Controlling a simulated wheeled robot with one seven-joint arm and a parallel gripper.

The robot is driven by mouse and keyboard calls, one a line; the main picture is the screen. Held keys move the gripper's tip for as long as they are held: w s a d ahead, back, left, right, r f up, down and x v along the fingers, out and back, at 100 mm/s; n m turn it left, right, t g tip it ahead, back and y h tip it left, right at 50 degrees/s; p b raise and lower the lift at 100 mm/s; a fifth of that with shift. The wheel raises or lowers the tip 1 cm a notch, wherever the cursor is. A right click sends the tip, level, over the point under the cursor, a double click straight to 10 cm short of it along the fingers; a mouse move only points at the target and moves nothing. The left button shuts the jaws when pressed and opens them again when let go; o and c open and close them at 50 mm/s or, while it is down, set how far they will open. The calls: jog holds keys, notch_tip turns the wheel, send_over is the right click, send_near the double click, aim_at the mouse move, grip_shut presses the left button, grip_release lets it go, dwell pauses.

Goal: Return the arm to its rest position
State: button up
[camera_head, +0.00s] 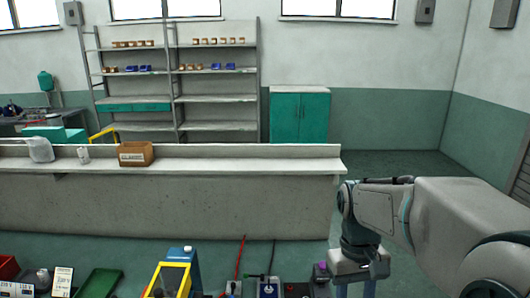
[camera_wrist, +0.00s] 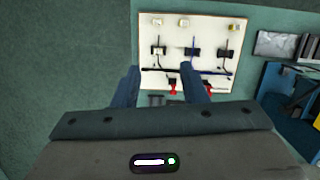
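My arm (camera_head: 435,215) reaches in from the right edge of the head view, a light grey arm with its links folded at the right. The gripper fingers are not visible in the head view. In the wrist view my gripper (camera_wrist: 160,88) shows two dark fingers standing apart with a clear gap between them, and nothing is held in the gap. Beyond the fingertips is a white panel (camera_wrist: 165,28) with dark clips, cables and red parts, apart from the fingers as far as I can tell.
A long grey counter (camera_head: 200,195) crosses the head view, with a cardboard box (camera_head: 136,154) on it. Shelves (camera_head: 215,100) and a teal cabinet (camera_head: 299,116) stand behind. Nearby at the bottom are a yellow-framed device (camera_head: 170,279), a green tray (camera_head: 100,283) and a red bin (camera_head: 8,268).

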jog(key=s+a+r+m+t, duration=0.1)
jog(key=s+a+t, duration=0.1)
jog(key=s+t, duration=0.4)
jog(key=shift+s+a+r, duration=0.15)
jog(key=shift+s+a, duration=0.1)
jog(key=shift+a, duration=0.1)
dwell(0.7)
